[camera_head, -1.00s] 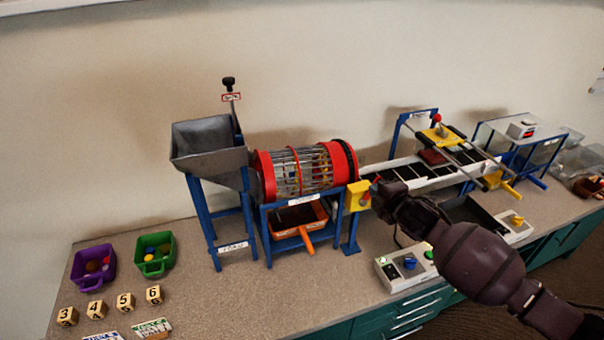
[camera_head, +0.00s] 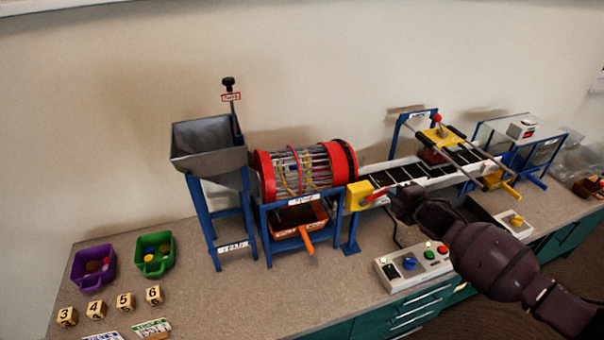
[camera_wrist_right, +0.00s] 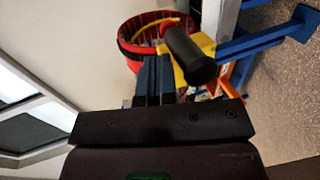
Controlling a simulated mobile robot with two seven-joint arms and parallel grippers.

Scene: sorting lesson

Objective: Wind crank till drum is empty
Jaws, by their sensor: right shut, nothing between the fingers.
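The drum (camera_head: 302,170) is a barred cage with red end rings on a blue frame. Yellow strips show between its bars; I cannot tell whether loose pieces are inside. The yellow crank box (camera_head: 358,196) sits at its right end, with a red crank arm (camera_head: 377,195) pointing right. The black crank handle (camera_wrist_right: 190,55) shows in the right wrist view. My right gripper (camera_head: 402,200) is shut and empty by the end of the crank arm. In the wrist view its fingers (camera_wrist_right: 155,78) are beside the handle, not around it; contact is unclear. My left gripper is out of view.
A grey hopper (camera_head: 210,150) stands left of the drum, and an orange tray (camera_head: 300,218) sits below it. A conveyor (camera_head: 430,178) runs to the right. A button box (camera_head: 412,266) stands in front. Purple (camera_head: 92,268) and green (camera_head: 154,255) bins are at left.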

